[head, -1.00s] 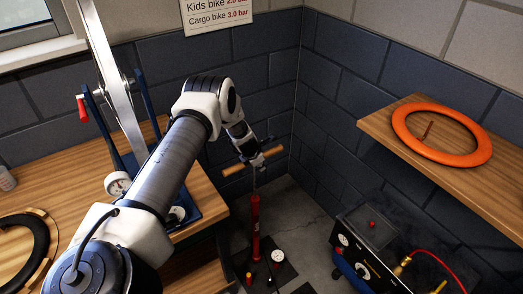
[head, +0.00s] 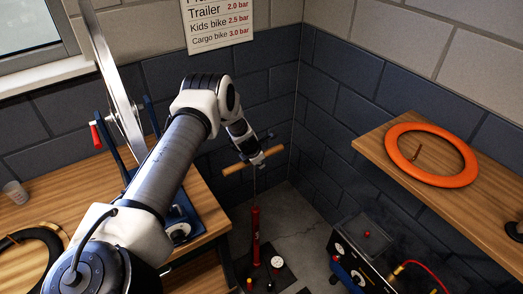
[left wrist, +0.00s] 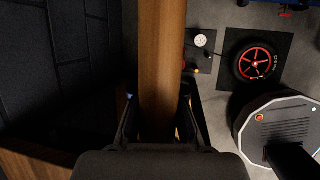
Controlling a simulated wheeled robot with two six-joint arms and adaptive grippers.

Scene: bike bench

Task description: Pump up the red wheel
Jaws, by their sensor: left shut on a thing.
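The red pump (head: 255,235) stands upright on the floor in the head view, its thin rod leading up to a wooden crossbar handle (head: 233,168). My left gripper (head: 257,161) is shut on the middle of this handle, well above the pump body. In the left wrist view the handle (left wrist: 161,55) runs between the fingers. The red wheel (left wrist: 255,63), a black tyre with red spokes, lies on a dark mat (left wrist: 283,44) there. A white round gauge (left wrist: 200,40) is beside it. My right gripper is not in view.
A wooden shelf (head: 370,148) at the right holds an orange ring (head: 398,160). A black compressor-like box (head: 362,262) with a red hose stands below it. The workbench (head: 75,190) is at the left. A pressure sign (head: 219,22) hangs on the wall.

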